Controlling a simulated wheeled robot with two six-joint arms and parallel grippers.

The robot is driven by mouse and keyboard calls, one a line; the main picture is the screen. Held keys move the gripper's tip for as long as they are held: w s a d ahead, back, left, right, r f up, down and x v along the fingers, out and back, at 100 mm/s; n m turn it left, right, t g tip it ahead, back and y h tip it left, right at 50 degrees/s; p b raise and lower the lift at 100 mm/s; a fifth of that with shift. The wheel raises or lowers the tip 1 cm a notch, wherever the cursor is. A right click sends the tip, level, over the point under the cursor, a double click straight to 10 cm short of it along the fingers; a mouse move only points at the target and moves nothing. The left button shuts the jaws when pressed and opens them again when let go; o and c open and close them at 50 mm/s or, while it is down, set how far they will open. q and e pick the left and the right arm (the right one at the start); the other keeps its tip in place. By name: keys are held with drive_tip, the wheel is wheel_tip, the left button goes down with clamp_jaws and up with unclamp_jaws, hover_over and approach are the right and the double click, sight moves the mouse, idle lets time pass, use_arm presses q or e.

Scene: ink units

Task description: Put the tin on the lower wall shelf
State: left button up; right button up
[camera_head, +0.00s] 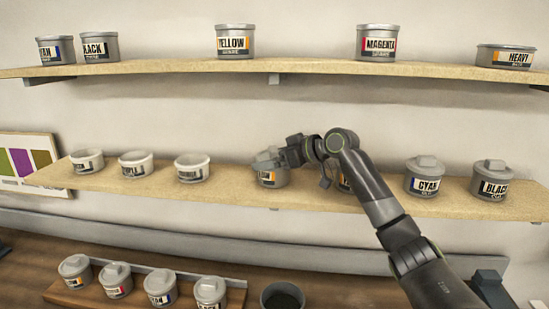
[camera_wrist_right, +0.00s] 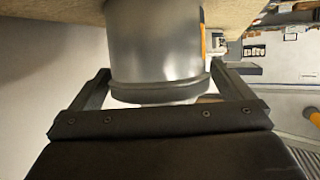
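The tin (camera_head: 272,178) is a grey can with an orange-marked label, upright on the lower wall shelf (camera_head: 230,192) near its middle. My right gripper (camera_head: 272,157) is at its top, coming from the right. In the right wrist view the tin (camera_wrist_right: 155,45) is between my two fingers (camera_wrist_right: 158,75), its base toward the tan shelf board. The fingertips are at the tin's sides. I cannot tell whether they press on it or stand slightly apart. My left gripper is not in view.
Right of my gripper are a partly hidden tin (camera_head: 343,184), a cyan tin (camera_head: 424,177) and a black tin (camera_head: 491,181). The upper shelf (camera_head: 170,67) overhangs with several tins. Below are lidded tins (camera_head: 117,281) and a dark bowl (camera_head: 283,297).

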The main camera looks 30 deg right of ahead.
drive_tip(key=shift+r, duration=0.25)
drive_tip(key=shift+s+d, duration=0.15)
drive_tip(key=b+v, duration=0.5)
drive_tip(key=v, duration=0.6)
drive_tip(key=shift+s+r, duration=0.15)
drive_tip(key=shift+s, duration=0.1)
